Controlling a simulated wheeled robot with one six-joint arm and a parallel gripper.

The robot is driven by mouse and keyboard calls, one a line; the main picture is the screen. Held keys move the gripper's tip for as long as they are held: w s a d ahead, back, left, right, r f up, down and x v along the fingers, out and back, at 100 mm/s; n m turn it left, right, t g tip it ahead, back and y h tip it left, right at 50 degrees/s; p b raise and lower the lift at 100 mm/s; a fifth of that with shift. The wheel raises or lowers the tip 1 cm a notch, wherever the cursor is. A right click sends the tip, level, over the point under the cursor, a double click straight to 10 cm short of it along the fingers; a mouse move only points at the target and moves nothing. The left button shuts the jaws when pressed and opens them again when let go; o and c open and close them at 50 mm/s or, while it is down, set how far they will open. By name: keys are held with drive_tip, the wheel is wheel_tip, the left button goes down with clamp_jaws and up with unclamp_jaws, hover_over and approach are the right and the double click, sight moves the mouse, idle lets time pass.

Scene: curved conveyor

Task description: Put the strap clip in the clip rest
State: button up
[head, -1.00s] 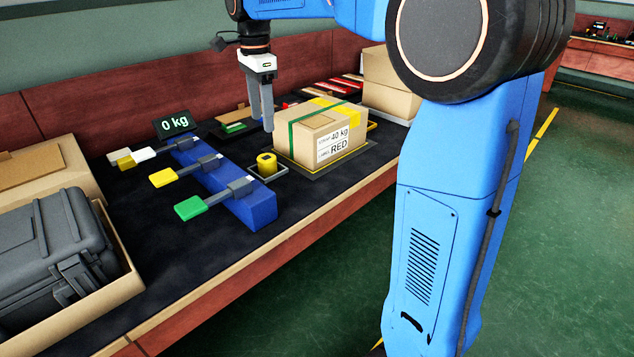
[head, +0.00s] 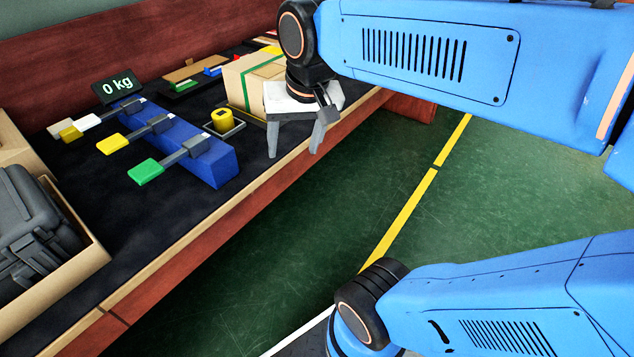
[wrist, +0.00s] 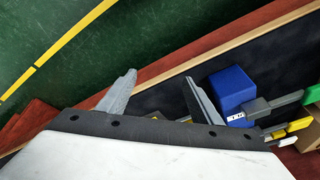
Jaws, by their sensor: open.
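My gripper (head: 293,152) is open and empty, with its fingers apart near the table's front edge, in front of the carton. In the wrist view my gripper (wrist: 161,77) shows nothing between its fingers. A small yellow piece (head: 223,119) sits on a small grey square holder (head: 232,129), left of my gripper and apart from it. I cannot tell for sure whether these are the strap clip and the clip rest. The blue rack (head: 214,164) holds flat-ended tools with green, yellow and white-and-yellow ends. The rack also shows in the wrist view (wrist: 232,88).
The carton (head: 237,80) is partly hidden behind my gripper. An open box with a dark case (head: 35,225) stands at the left. The dark table top (head: 130,235) is clear in front of the rack. Green floor lies beyond the edge.

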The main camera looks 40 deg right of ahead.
drive_tip(key=s+f+n+t, duration=0.1)
drive_tip(key=s+f+n, duration=0.3)
drive_tip(key=s+f, duration=0.2)
drive_tip(key=shift+s+d+f, duration=0.25)
drive_tip(key=shift+s+d, duration=0.15)
drive_tip(key=shift+d, duration=0.05)
idle(0.9)
